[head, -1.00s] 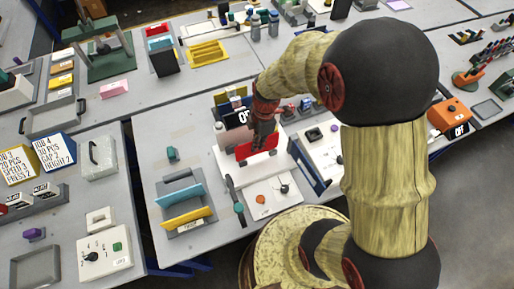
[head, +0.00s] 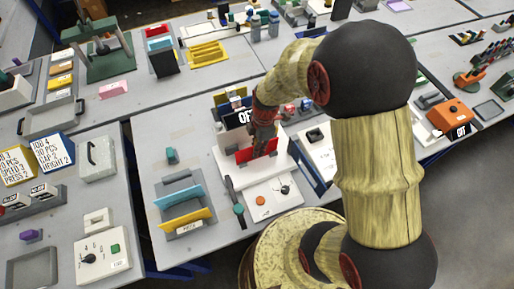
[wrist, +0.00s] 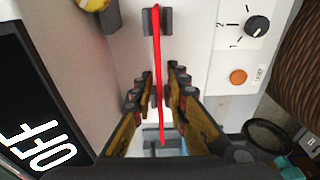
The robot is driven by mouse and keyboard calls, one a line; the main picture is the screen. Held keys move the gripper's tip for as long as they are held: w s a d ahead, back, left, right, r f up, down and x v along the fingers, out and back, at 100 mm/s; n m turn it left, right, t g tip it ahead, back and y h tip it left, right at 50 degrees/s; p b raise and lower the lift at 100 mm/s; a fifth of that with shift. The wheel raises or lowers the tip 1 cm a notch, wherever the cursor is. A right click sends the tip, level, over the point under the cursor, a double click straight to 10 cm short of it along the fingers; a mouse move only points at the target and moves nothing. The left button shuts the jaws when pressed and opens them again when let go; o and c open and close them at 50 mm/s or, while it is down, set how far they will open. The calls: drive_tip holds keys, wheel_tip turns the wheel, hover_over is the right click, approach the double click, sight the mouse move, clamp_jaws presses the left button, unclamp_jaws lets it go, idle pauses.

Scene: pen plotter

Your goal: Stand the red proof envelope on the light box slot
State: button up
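The red proof envelope (head: 243,156) stands upright on the white light box (head: 225,150), with my gripper (head: 262,140) over its middle. In the wrist view the envelope (wrist: 158,60) is a thin red edge, with a grey slot piece (wrist: 150,22) at its far end and another (wrist: 163,143) near its close end. The fingers of my gripper (wrist: 161,82) are on both sides of the envelope, with a visible gap on each side. The foot of the envelope is hard to see, so I cannot tell how deep it sits.
An OFF display (wrist: 40,140) stands close on the left in the wrist view. A panel with a black knob (wrist: 258,26) and an orange button (wrist: 238,76) is on the right. A rack (head: 188,225) with blue and yellow envelopes stands left of the light box.

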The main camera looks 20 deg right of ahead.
drive_tip(key=shift+o, duration=0.6)
drive_tip(key=shift+r, duration=0.1)
drive_tip(key=shift+r, duration=0.3)
drive_tip(key=r+p, duration=0.1)
drive_tip(key=r, duration=0.2)
drive_tip(key=d+r+p, duration=0.1)
drive_tip(key=r, duration=0.7)
drive_tip(key=shift+d+r+p, duration=0.2)
drive_tip(key=shift+r+p, duration=0.05)
drive_tip(key=shift+p, duration=0.15)
drive_tip(key=s+r+m+t, duration=0.2)
drive_tip(key=s+r+m, duration=0.5)
drive_tip(key=r+m, duration=0.2)
drive_tip(key=s+a+r+m+t+h, duration=0.1)
drive_tip(key=s+r+m+t, duration=0.2)
drive_tip(key=s+r+m, duration=0.4)
drive_tip(key=shift+a+r+m+t, duration=0.25)
drive_tip(key=shift+r+m, duration=0.75)
drive_tip(key=shift+r, duration=1.55)
